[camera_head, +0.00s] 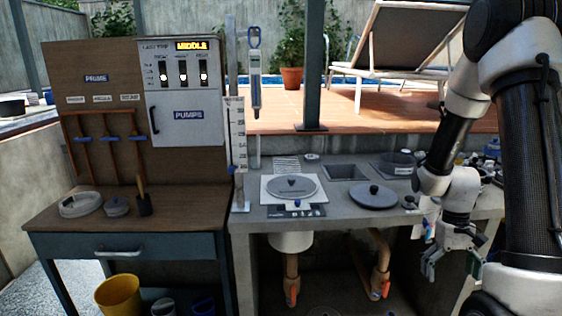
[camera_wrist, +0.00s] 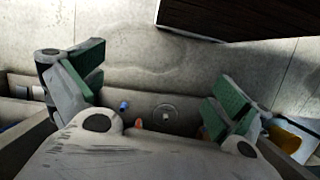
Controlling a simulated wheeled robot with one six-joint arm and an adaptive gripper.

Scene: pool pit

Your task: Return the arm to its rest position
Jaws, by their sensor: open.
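My arm comes in from the right side of the head view, folded with its forearm hanging down. My gripper (camera_head: 440,272) points downward in front of the right part of the grey counter (camera_head: 340,222). In the wrist view the gripper (camera_wrist: 150,95) shows two green-padded fingers spread wide apart. Nothing is between the fingers, and the gripper is empty. The lower part of the arm hides part of the counter's right end.
A wooden bench (camera_head: 55,215) with a pump panel (camera_head: 187,95) stands left. Round lids (camera_head: 292,187) lie on the counter. Pipes with orange-handled valves (camera_head: 293,292) hang below it. A yellow bucket (camera_head: 118,296) stands on the floor. A lounger (camera_head: 408,45) is behind.

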